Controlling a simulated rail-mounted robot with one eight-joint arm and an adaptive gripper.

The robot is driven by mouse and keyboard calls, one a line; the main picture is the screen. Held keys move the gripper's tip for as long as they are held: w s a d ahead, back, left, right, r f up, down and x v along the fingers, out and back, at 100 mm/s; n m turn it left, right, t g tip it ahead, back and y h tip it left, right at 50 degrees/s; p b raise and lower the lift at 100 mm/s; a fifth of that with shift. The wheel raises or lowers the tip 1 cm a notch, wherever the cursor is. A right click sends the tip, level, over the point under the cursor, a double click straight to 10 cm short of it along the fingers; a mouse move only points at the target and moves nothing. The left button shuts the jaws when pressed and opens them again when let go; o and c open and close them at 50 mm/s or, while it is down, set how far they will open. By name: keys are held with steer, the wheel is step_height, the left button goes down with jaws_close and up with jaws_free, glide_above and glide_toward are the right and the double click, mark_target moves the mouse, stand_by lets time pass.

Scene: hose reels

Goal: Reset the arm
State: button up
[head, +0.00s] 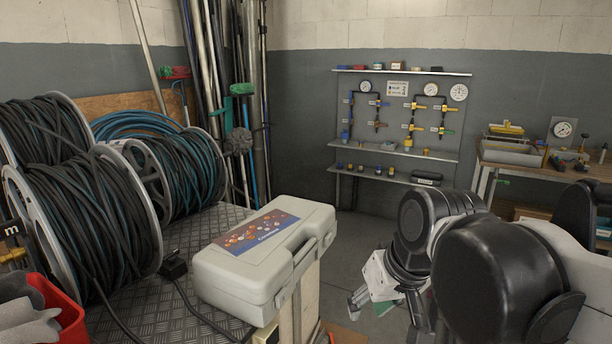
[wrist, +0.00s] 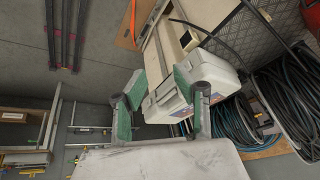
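My arm reaches in from the right in the head view, with my gripper (head: 368,300) low in the middle, right of the grey case and apart from it. In the wrist view my gripper (wrist: 150,92) has its two green-padded fingers spread wide. It is open, and I see nothing held. The case shows beyond and between the fingers there. Part of the gripper is hidden behind my arm links in the head view.
A closed grey case (head: 265,258) lies at the edge of a metal-plated bench (head: 205,230) with several hose reels (head: 95,215). A red bin (head: 60,310) is front left. A gauge rack (head: 395,150) and workbench (head: 540,165) stand behind. Open floor lies between.

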steer(key=s+d+f+m+t+h, duration=0.2)
steer(key=s+d+f, duration=0.1)
steer(key=s+d, duration=0.4)
steer(key=shift+d+t+p, duration=0.4)
steer(key=shift+d, duration=0.85)
steer(key=shift+w+a, duration=0.1)
